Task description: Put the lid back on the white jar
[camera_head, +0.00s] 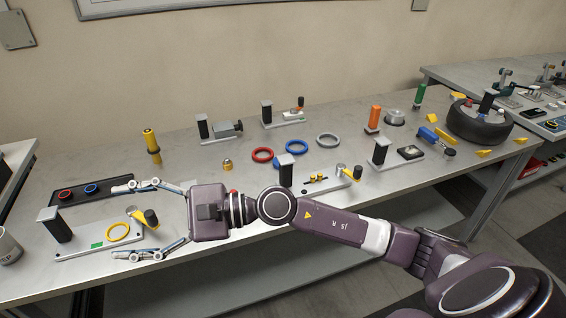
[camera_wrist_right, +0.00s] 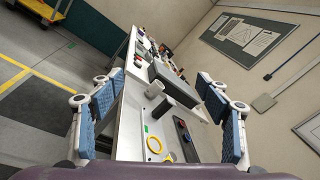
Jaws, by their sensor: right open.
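A whitish cylindrical jar (camera_head: 10,248) with a dark marking stands at the far left of the table, cut off by the picture edge. A pale cylinder that looks like the same jar shows in the right wrist view (camera_wrist_right: 154,90). I cannot make out a lid for certain in either view. My right gripper (camera_head: 119,222) is open and empty, its fingers spread and pointing left above the left end of the table. The jar lies beyond its fingertips, apart from them. It also shows in the wrist view (camera_wrist_right: 160,80). My left gripper is not in view.
Near my right gripper are a white plate with a black post (camera_head: 57,225), a yellow ring (camera_head: 118,232) and a black tray (camera_head: 100,190). A yellow cylinder (camera_head: 151,142) stands behind. Rings, fixtures and a tyre (camera_head: 478,126) occupy the table to the right.

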